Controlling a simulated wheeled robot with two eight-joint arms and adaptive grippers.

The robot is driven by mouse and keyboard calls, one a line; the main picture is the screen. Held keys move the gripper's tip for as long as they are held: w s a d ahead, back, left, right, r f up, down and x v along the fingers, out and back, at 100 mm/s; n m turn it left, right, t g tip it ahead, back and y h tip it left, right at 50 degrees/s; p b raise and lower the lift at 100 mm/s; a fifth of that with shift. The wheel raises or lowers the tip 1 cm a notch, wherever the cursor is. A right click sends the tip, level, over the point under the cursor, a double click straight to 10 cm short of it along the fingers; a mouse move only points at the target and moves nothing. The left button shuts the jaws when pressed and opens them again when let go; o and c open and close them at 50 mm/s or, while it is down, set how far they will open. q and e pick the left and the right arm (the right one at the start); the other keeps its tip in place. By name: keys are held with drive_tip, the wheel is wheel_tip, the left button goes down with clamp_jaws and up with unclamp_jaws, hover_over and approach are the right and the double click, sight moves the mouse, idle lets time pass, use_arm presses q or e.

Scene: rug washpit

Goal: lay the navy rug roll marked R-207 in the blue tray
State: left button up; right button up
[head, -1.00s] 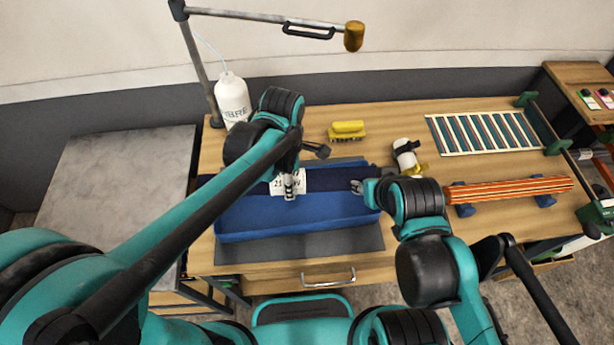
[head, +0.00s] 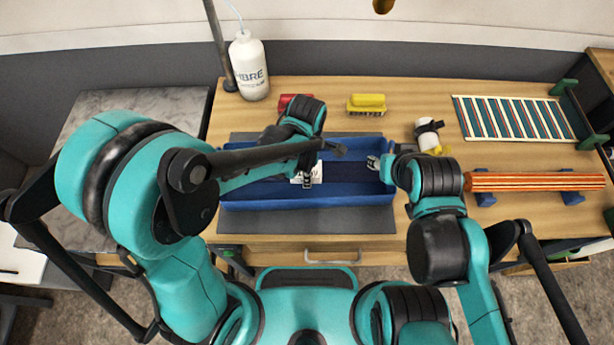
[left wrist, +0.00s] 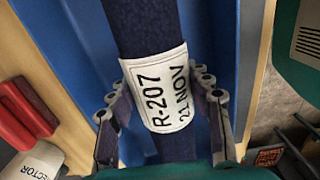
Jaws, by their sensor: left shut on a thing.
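The navy rug roll (head: 345,172) lies lengthwise within the outline of the blue tray (head: 340,200). I cannot tell whether it touches the tray floor. Its white tag reads R-207 and 21.NOV in the left wrist view (left wrist: 160,92). My left gripper (head: 307,181) is shut on the roll at the tag, one finger on each side; the grip also shows in the left wrist view (left wrist: 158,88). My right gripper (head: 374,162) is at the tray's right end, close to the roll's right end; its finger state is unclear. My left arm hides the roll's left part.
The tray stands on a grey mat (head: 310,222). Behind it are a red block (head: 290,101), a yellow brush (head: 367,103) and a white bottle (head: 250,68). A small white bottle (head: 427,137), a striped roll (head: 530,181) on blue supports and a striped rug (head: 513,119) lie to the right.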

use_arm(q)
wheel_tip(320, 180, down, 4)
drive_tip(key=shift+r+b, duration=0.15)
drive_tip(key=shift+b, duration=0.4)
drive_tip(key=shift+r, duration=0.1)
drive_tip(key=o, duration=1.6)
